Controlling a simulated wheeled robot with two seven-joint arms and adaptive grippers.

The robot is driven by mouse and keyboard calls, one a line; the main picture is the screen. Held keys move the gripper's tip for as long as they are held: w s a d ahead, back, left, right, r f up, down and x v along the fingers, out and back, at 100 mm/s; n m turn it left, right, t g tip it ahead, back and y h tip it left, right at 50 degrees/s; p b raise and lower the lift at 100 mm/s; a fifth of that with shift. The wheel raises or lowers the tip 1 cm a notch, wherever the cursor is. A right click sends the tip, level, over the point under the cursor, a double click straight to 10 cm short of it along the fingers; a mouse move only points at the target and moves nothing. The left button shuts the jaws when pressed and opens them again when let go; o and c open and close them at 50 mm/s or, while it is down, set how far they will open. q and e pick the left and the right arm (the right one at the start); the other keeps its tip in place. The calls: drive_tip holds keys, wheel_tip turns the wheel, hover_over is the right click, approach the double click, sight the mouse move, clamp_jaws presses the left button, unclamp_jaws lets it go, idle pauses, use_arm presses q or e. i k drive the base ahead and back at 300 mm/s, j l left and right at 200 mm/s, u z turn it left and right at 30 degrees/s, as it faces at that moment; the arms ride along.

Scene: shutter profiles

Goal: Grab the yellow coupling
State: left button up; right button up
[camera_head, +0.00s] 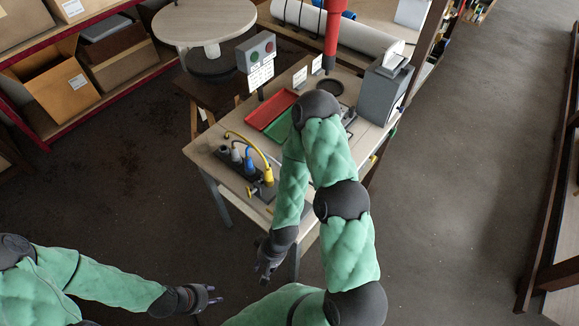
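A yellow coupling (268,176) stands at the front of the wooden workbench (205,148), at the end of a curved yellow hose. Next to it are a blue coupling (249,164) and a grey-white one (236,156), in a dark holder. My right gripper (265,272) hangs below the bench's front edge, apart from the coupling, with its fingers pointing down; it is too small to tell its opening. My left gripper (213,294) is lower left, away from the bench, with its fingers apart and nothing visible between them.
A red tray (270,110) and a green tray (279,125) lie behind the couplings. A button box (256,52) stands at the bench's back left, a grey machine (380,95) at right. My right arm covers the bench's middle. Shelves with cardboard boxes (60,85) stand left.

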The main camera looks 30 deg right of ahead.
sight(269, 177)
drive_tip(key=k+j+z, duration=0.1)
drive_tip(key=z, duration=0.8)
drive_tip(key=k+u, duration=0.15)
drive_tip(key=i+j, duration=0.05)
